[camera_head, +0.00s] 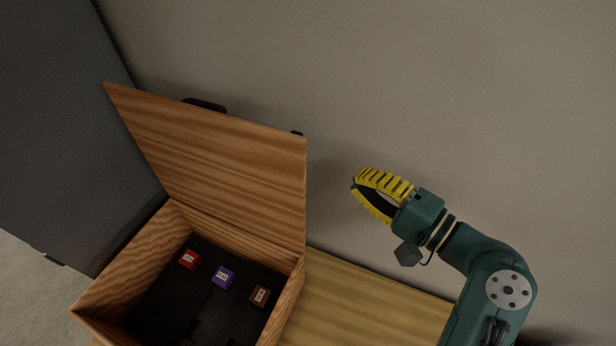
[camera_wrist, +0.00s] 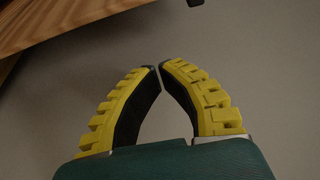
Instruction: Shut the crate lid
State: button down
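The wooden crate (camera_head: 283,306) stands at the lower left of the head view with its open side up. Its lid (camera_head: 220,160) is raised, standing up and tilted at the crate's far side. A dark handle (camera_head: 205,104) shows at the lid's top edge. My gripper (camera_head: 354,186) is in the air to the right of the lid, apart from it, with yellow ribbed fingers. In the wrist view the fingertips (camera_wrist: 159,67) meet or nearly meet, with nothing between them. Part of the wooden lid (camera_wrist: 60,20) shows at the wrist view's top left.
Inside the crate lie a red block (camera_head: 189,260), a purple block (camera_head: 223,277) and a brown block (camera_head: 260,296) on a dark floor. A wooden table top (camera_head: 365,300) is bare right of the crate. A dark grey panel (camera_head: 60,120) stands at left, a plain wall (camera_head: 450,80) behind.

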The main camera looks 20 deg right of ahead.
jog(key=p+x, duration=0.3)
jog(key=x, duration=0.6)
jog(key=shift+s+a+r+p, duration=0.1)
jog(key=shift+s+a+p, duration=0.15)
jog(key=shift+s+a, duration=0.5)
jog(key=shift+s+a+r+p, duration=0.1)
jog(key=shift+s+a+p, duration=0.1)
jog(key=shift+s+a, duration=0.45)
jog(key=shift+s+d, duration=0.1)
jog(key=shift+s, duration=0.05)
